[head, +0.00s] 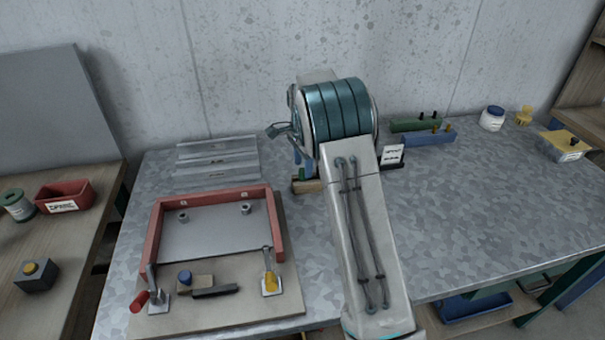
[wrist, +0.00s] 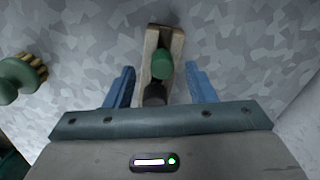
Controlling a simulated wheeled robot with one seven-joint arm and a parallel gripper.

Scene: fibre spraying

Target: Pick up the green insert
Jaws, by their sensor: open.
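My gripper is open and holds nothing. In the head view my arm hides most of the gripper; part of the wooden block (head: 306,186) shows below it. Whether the fingers are low enough to flank the block cannot be told.
A green round brush (wrist: 20,78) stands at left in the wrist view. A red-framed fixture (head: 153,235) is left of my arm, with clear strips (head: 216,160) behind it. Green (head: 410,126) and blue (head: 425,139) bars and a small sign (head: 393,154) stand right. The right table is largely clear.

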